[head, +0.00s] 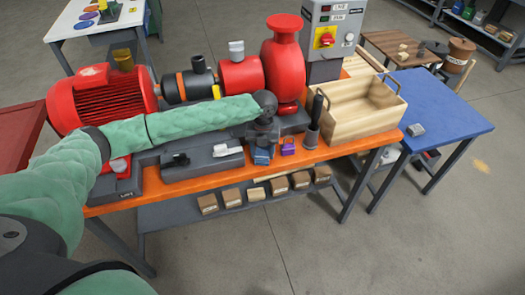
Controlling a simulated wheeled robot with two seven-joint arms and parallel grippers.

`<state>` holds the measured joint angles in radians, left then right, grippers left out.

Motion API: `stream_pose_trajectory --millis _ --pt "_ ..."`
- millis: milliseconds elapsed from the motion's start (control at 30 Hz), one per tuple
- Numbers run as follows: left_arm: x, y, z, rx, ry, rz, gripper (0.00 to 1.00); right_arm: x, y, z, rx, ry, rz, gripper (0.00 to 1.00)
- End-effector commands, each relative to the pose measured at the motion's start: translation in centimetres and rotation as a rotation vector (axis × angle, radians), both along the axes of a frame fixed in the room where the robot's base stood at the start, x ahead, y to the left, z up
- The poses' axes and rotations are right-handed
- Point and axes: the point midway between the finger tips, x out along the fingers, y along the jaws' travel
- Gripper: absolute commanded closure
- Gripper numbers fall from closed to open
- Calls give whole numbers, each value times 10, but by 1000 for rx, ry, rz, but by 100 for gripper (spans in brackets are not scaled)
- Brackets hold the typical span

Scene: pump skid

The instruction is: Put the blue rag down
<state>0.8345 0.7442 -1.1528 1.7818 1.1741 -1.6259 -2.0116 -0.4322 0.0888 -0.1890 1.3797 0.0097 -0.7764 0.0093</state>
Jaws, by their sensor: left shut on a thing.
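My left arm, in a green sleeve, reaches across the orange bench (205,181) in the head view. My left gripper (262,146) points down over the bench's front part, in front of the red pump. It is shut on the blue rag (262,157), a small blue piece showing just below the fingers. The rag is at or just above the bench top; I cannot tell whether it touches. The gripper hides the rag's upper part. My right gripper is not in view.
A purple item (287,147) lies close right of the rag. A dark upright holder (312,125) and a wooden crate (360,118) stand further right. A grey tray (202,158) lies to the left. The red pump (284,65) is behind. A blue table (440,105) is at right.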

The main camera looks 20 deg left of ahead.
Motion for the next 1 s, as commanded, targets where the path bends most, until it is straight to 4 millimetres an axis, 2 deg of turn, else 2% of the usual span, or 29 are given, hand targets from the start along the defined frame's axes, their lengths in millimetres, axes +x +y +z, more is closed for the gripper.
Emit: stream_pose_trajectory --millis 100,133,233,767,967,1000 --pt "0 0 -4 0 0 0 68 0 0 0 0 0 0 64" --pt "0 0 -4 0 0 0 48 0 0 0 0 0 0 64" --pt "0 0 -4 1 1 0 28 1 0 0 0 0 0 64" --pt "-1 3 -7 6 5 3 28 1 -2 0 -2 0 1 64" --pt "0 2 2 4 5 2 28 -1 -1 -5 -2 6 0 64" --pt "1 2 7 4 3 2 28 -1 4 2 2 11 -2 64"
